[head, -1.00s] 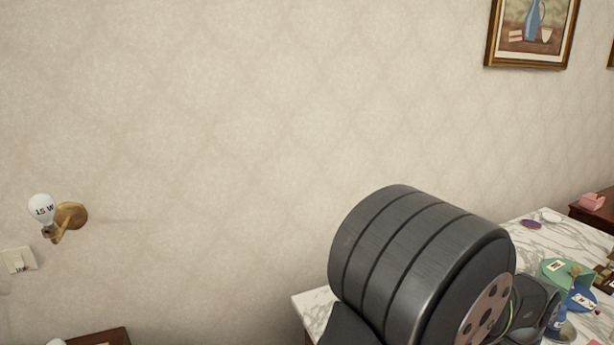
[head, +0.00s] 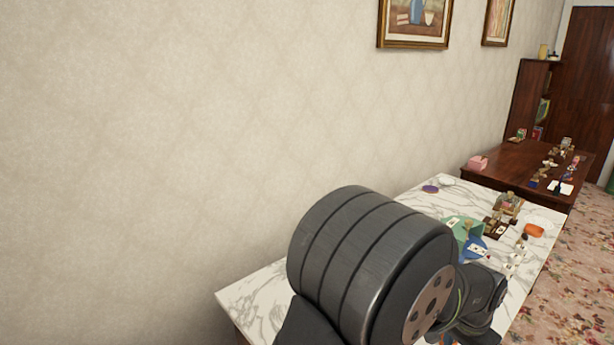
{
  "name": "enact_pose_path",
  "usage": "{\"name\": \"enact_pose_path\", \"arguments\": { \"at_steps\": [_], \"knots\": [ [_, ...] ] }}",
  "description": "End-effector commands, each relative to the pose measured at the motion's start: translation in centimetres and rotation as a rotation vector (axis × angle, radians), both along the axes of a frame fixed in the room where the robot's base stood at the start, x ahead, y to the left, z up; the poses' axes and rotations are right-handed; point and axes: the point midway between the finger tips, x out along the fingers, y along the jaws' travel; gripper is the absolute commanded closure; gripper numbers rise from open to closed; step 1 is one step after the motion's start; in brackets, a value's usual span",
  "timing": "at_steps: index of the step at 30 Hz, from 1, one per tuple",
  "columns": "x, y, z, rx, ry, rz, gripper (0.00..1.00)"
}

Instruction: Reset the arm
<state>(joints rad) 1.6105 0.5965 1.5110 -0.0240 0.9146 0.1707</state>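My arm shows large in the lower middle of the head view, as a dark ribbed cylindrical link with a copper-coloured end plate and a smaller dark joint to its right. It stands in front of the marble table (head: 250,298) and hides part of the tabletop. My gripper's fingers are not visible, so nothing shows of what they hold.
The marble table bears a green item (head: 466,229), a blue item (head: 474,250), an orange item (head: 534,230) and several small things. Patterned carpet (head: 565,285) lies clear at right.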

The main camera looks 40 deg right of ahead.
Motion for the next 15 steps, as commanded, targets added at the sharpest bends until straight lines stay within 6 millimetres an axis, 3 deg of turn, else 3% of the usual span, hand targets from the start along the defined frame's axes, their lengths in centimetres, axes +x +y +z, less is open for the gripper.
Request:
{"name": "enact_pose_path", "arguments": {
  "at_steps": [9,15],
  "knots": [
    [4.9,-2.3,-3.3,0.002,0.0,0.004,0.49],
    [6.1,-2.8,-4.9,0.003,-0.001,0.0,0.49]
  ]
}}
